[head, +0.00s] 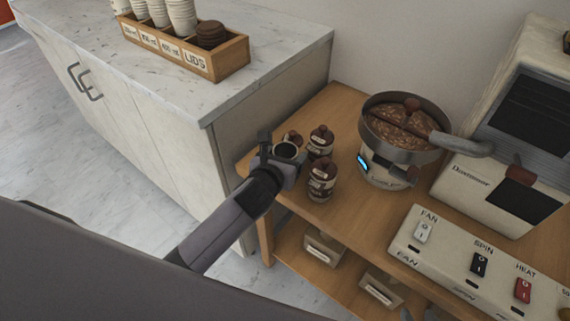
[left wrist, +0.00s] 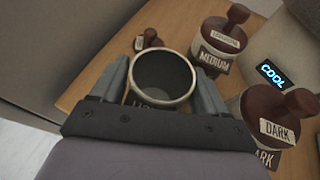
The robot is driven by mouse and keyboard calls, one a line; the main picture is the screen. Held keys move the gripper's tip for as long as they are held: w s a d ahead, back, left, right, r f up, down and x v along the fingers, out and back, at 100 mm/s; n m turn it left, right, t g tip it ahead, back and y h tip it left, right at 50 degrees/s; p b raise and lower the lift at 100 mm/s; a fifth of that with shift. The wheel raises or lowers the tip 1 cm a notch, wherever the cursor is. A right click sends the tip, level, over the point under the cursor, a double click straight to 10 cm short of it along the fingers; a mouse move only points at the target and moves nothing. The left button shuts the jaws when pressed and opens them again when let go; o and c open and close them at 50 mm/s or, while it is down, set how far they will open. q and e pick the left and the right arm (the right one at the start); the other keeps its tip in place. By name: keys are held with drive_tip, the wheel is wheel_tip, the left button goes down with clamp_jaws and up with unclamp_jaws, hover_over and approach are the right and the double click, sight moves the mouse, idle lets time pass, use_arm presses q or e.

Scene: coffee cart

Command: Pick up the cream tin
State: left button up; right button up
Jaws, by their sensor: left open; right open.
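An open tin (left wrist: 163,78) with a pale cream rim and dark inside stands between my left gripper's fingers in the left wrist view. Its label is partly hidden and begins "LI". I take it as the cream tin; it also shows in the head view (head: 286,150). My left gripper (head: 280,158) is open, one finger on each side of the tin; whether they touch it I cannot tell. Behind it is a small brown-knobbed lid or tin (left wrist: 149,40). At the head view's bottom edge, what look like my right gripper's tips (head: 420,314) barely show, far from the tin.
The lidded MEDIUM tin (left wrist: 219,46) and DARK tin (left wrist: 277,118) stand close on the right. A round bean cooler (head: 388,166), roaster (head: 510,150) and switch panel (head: 470,262) occupy the wooden cart (head: 318,103). A marble counter (head: 100,60) holds a cup-and-lid box (head: 233,62).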

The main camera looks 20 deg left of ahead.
use_arm(q)
drive_tip(key=c, duration=0.9)
drive_tip(key=shift+r, duration=0.15)
wheel_tip(320, 180, up, 20)
drive_tip(key=p, duration=0.4)
